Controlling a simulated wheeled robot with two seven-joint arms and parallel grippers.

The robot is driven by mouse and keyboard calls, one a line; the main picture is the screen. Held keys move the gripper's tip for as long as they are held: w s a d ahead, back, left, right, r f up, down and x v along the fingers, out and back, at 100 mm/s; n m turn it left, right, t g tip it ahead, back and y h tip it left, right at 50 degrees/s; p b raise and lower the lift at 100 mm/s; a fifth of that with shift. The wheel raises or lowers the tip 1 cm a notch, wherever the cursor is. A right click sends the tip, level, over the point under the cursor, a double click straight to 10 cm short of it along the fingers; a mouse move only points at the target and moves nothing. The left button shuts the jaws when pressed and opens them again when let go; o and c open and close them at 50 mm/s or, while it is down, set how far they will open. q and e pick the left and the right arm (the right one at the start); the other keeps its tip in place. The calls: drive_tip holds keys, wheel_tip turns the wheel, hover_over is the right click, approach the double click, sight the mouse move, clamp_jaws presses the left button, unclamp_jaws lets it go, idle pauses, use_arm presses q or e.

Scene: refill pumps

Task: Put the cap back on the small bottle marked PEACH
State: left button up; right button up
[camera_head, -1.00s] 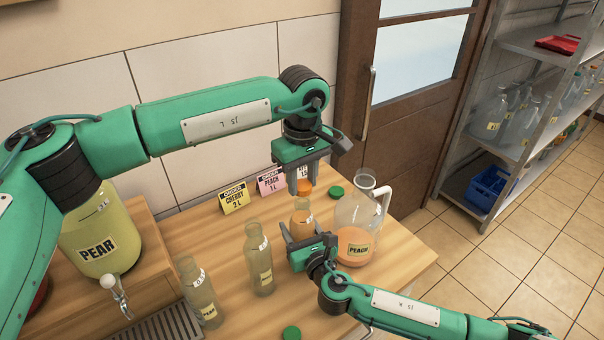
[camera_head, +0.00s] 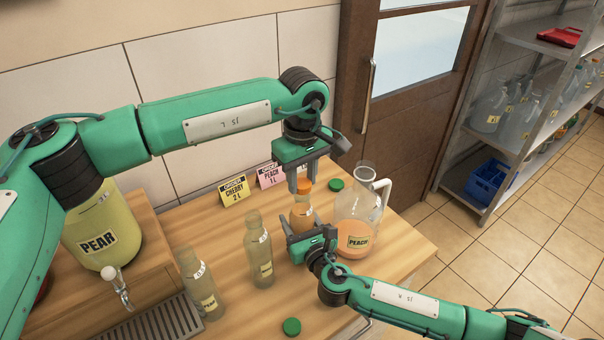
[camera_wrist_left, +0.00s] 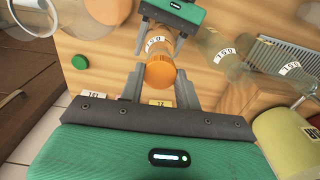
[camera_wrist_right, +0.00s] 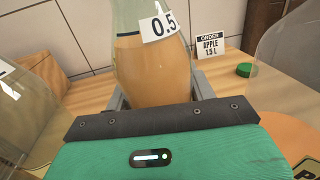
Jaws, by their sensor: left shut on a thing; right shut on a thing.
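An orange cap (camera_head: 306,185) is between the fingers of my left gripper (camera_head: 304,183), which is shut on it. It also shows in the left wrist view (camera_wrist_left: 160,74). The small bottle with orange liquid (camera_head: 301,212) stands right below the cap, upright, its neck at the cap's underside. I cannot tell whether the cap is seated. My right gripper (camera_head: 292,234) is shut around this bottle's body, low down. In the right wrist view the bottle (camera_wrist_right: 150,65) shows a "0.5" mark; its name label is hidden.
A large jug marked PEACH (camera_head: 357,215) stands close on the right. Two small bottles (camera_head: 260,255) (camera_head: 203,285) stand to the left. Green caps (camera_head: 336,184) (camera_head: 291,326) lie on the table. Order cards (camera_head: 234,189) stand behind. The PEAR dispenser (camera_head: 95,235) is at the left.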

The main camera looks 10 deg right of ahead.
use_arm(q)
drive_tip(key=shift+f, duration=0.55)
idle(0.4)
drive_tip(key=m, duration=0.6)
drive_tip(key=shift+m, duration=0.4)
drive_tip(key=m, duration=0.4)
drive_tip(key=shift+m, duration=0.3)
drive_tip(key=m, duration=0.4)
drive_tip(key=shift+m, duration=0.4)
drive_tip(key=o, duration=0.9)
